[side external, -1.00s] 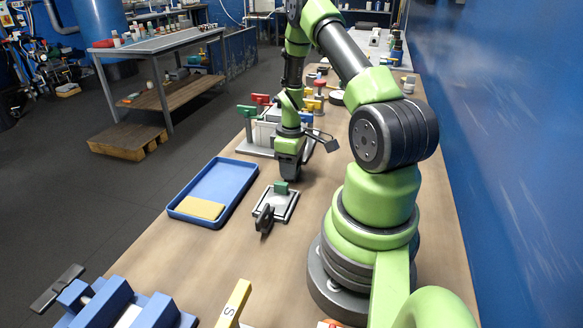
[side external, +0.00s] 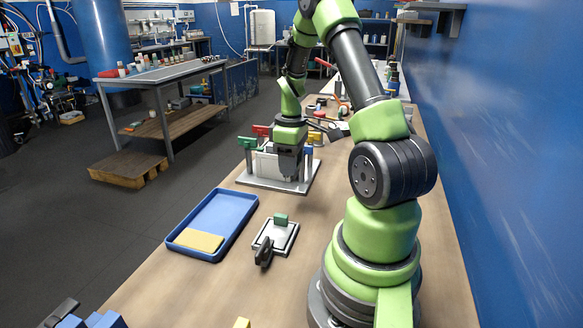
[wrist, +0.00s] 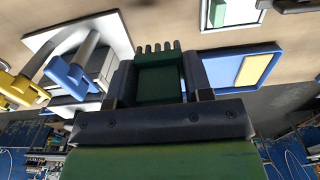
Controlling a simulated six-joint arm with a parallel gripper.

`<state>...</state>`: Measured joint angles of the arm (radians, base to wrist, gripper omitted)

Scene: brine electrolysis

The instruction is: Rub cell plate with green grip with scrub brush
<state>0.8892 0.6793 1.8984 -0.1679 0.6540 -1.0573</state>
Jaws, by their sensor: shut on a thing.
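The cell plate with green grip (side external: 266,238) lies flat on the table, its green grip (side external: 280,219) upright at the far edge. In the wrist view the plate (wrist: 240,13) is at the top right, partly cut off. My gripper (side external: 290,172) is beyond it, in front of the rack. It is shut on a dark green block with a row of bristles, which I take for the scrub brush (wrist: 158,75). The brush is apart from the plate. In the side external view the brush cannot be made out against the dark jaws.
A rack (side external: 254,181) with pale plates and coloured grips stands by my gripper. A blue tray (side external: 228,228) with a yellow pad (side external: 199,241) lies left of the plate. A dark clamp-like piece (side external: 264,252) stands at the plate's near edge. Table between rack and plate is bare.

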